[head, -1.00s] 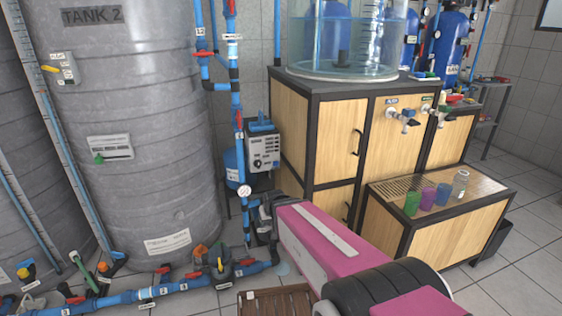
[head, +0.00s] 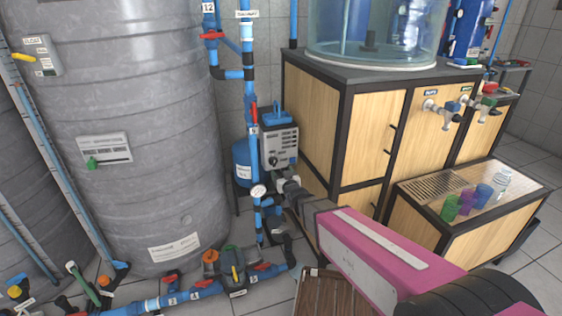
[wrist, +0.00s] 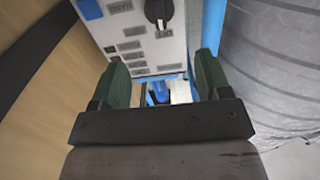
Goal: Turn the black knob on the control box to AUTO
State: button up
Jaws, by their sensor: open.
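The grey control box (head: 280,146) is fixed beside the blue vertical pipes, left of the wooden cabinet. Its black knob (head: 274,160) is small in the head view, low on the box's front. In the wrist view the box (wrist: 130,30) fills the top middle, with rows of small labels, and the black knob (wrist: 159,10) is partly cut off by the top edge. The knob's setting cannot be read. My gripper (wrist: 155,72) is open and empty, its two green-padded fingers apart, below the knob in the picture. In the head view my gripper (head: 283,178) is just below the box.
A large grey tank (head: 130,120) stands left of the box and a wooden cabinet (head: 370,130) stands right. Blue pipes (head: 250,90) run close beside the box. A slatted wooden crate (head: 325,292) is on the floor below my arm.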

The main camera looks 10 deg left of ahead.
aim_at(274, 162)
jog(key=x, duration=1)
jog(key=c, duration=0.9)
